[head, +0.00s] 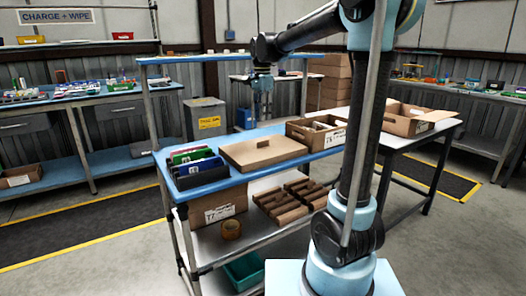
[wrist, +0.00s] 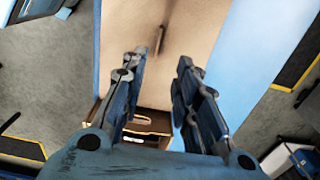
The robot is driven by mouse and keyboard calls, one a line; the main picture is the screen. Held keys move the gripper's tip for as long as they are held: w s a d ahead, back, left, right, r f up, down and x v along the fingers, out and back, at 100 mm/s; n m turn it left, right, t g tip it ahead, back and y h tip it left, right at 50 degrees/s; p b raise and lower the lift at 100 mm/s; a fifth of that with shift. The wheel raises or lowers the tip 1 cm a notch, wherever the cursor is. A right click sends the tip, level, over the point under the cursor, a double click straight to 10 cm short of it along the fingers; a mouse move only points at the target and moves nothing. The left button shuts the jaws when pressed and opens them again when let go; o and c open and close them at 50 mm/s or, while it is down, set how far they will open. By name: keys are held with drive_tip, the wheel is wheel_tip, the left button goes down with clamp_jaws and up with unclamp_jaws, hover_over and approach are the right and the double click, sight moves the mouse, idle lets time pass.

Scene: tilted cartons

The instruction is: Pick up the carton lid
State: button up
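The carton lid (head: 277,155) is a flat brown board with a small upright tab (head: 263,143) on top. It lies on the blue tabletop between the row of folders and an open carton. In the wrist view the lid (wrist: 205,28) fills the upper middle, and its tab (wrist: 158,41) shows just beyond the fingertips, roughly between their lines. My gripper (wrist: 156,66) is open and empty, with its two fingers apart. In the head view my gripper (head: 262,108) hangs pointing down above the table, behind and above the lid, not touching it.
Upright folders (head: 194,163) stand left of the lid. An open carton (head: 316,131) is right of it, and another open carton (head: 408,119) sits on the adjoining table. Blue tabletop (head: 205,186) is bare at the front-left.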

sight(263, 147)
drive_tip(key=f, duration=1.1)
drive_tip(key=shift+s+d+f, duration=0.1)
drive_tip(key=shift+d+f, duration=0.1)
drive_tip(key=shift+f, duration=0.15)
clamp_jaws()
